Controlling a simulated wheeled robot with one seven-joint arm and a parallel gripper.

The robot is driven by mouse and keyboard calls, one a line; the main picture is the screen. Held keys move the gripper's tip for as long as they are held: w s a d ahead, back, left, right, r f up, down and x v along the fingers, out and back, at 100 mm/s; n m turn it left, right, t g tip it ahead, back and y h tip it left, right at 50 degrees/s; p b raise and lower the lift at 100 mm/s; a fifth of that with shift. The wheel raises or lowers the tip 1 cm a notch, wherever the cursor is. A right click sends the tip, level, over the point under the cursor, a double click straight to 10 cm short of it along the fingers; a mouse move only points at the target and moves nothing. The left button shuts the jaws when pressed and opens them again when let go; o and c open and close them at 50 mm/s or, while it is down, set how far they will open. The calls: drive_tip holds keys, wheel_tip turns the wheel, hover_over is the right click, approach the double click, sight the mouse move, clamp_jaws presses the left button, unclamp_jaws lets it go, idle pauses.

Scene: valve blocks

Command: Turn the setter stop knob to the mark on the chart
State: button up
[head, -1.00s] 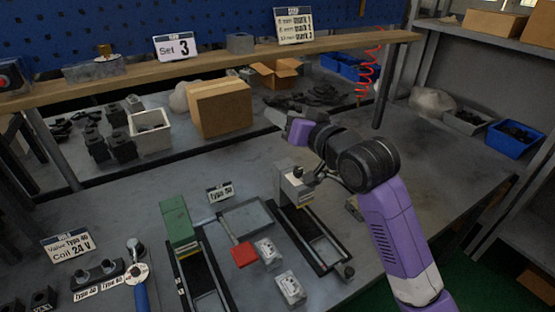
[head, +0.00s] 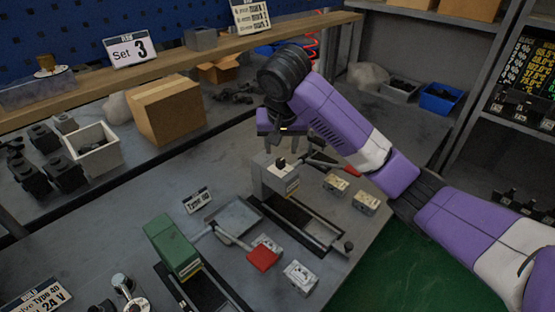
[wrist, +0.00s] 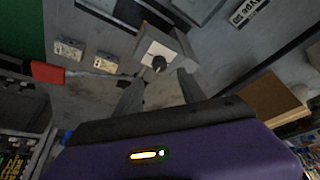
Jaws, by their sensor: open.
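The setter is a light grey block (head: 275,181) on a black rail base, with a small black knob (head: 281,162) on its top. My gripper (head: 283,146) points down just above the knob, open and apparently empty. In the wrist view the knob (wrist: 159,64) lies between and slightly beyond the fingertips (wrist: 160,80). I cannot make out the knob's pointer or marks. The chart (head: 250,15) is a white card on the shelf with several lines of size and mark text. A card reading Set 3 (head: 131,51) stands on the shelf to its left.
A green block (head: 172,246) on another rail stands at front left, with a red-ended lever (head: 262,258) beside it. Small white-grey valve blocks (head: 300,276) lie near the rails. A cardboard box (head: 167,108) and white bin (head: 93,148) stand behind.

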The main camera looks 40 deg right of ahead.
sight(281, 161)
drive_tip(key=b+x, duration=0.2)
drive_tip(key=x, duration=0.2)
drive_tip(key=shift+a+f+b, duration=0.1)
drive_tip(key=shift+f+b, duration=0.1)
drive_tip(key=shift+b, duration=0.1)
drive_tip(key=shift+b+x, duration=0.35)
drive_tip(key=shift+x, duration=0.95)
drive_tip(key=shift+r, duration=0.1)
clamp_jaws()
